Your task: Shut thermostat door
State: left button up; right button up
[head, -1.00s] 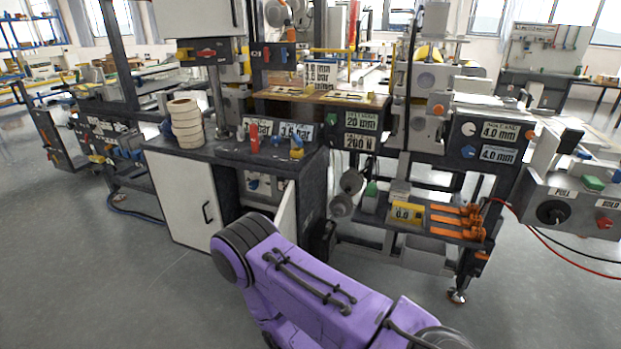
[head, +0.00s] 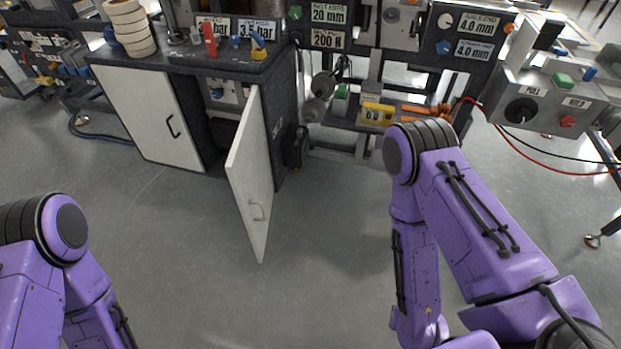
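The thermostat door is most likely the white cabinet door (head: 252,175) that stands open below the dark worktop. It swings out toward me, with a small handle low near its free edge. Its dark compartment (head: 222,125) shows behind it, partly hidden by the door. A second white door (head: 150,112) with a black handle, to the left, is shut. My purple left arm shows at the lower left and my purple right arm at the right, both apart from the doors. Neither gripper is in view.
The dark worktop (head: 190,68) carries a stack of tape rolls (head: 130,27) and small valves. A grey control box (head: 548,98) with red and black cables stands at the right. Grey floor (head: 330,240) in front of the open door is clear.

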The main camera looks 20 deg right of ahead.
aim_at(248, 169)
jog(key=z, duration=0.05)
jog(key=i, duration=1)
jog(key=k, duration=0.5)
jog(key=u, duration=3.1)
jog(key=k, duration=1.95)
jog(key=z, duration=2.15)
jog(key=i, duration=0.5)
jog(key=z, duration=0.05)
